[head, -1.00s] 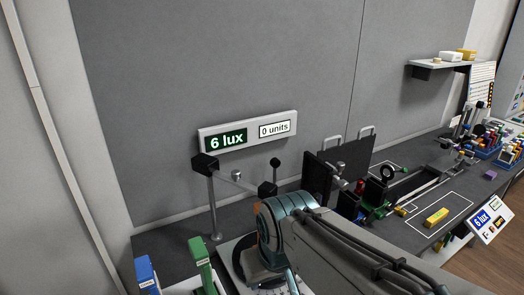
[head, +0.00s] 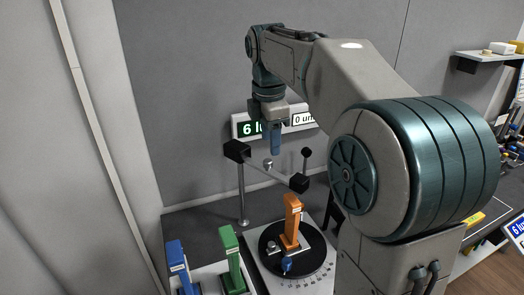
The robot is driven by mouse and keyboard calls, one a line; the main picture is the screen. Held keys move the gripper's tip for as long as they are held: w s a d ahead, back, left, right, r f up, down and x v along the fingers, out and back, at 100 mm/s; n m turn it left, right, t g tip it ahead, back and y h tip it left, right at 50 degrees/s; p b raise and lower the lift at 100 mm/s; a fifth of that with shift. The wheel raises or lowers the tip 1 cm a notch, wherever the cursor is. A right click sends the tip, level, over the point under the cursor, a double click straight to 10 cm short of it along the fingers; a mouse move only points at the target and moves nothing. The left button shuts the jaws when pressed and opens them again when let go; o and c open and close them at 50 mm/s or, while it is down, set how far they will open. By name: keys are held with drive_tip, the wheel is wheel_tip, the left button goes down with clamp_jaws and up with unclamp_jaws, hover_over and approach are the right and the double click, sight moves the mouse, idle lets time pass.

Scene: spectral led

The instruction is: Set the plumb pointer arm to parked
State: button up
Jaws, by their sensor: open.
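A grey bar (head: 261,166) with black end blocks stands on a thin metal post above the bench. It has a small silver knob near its middle and a black ball-topped stem (head: 306,153) at its right end. It may be the pointer arm; no label on it is readable, so I cannot tell for sure, nor read its setting. My gripper (head: 275,152) points down above this bar, in front of the wall display. Its blue fingers are seen edge-on, open, with nothing visible between them. I cannot tell how far it is from the knob in depth.
Below is a black turntable (head: 265,243) on a white graduated plate, bearing an orange labelled post (head: 292,222) and a blue knob (head: 286,264). Green (head: 231,258) and blue (head: 178,266) posts stand left. A display (head: 240,126) is partly hidden. My arm covers the right middle.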

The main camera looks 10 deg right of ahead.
sight(268, 160)
drive_tip(key=w+d+r+n+g, duration=0.1)
drive_tip(key=w+d+r+n, duration=0.1)
drive_tip(key=w+n, duration=0.7)
drive_tip(key=shift+y, duration=0.3)
drive_tip(key=f, duration=1.3)
drive_tip(key=shift+a+f, duration=0.2)
drive_tip(key=shift+f, duration=0.15)
drive_tip(key=shift+c, duration=0.3)
clamp_jaws()
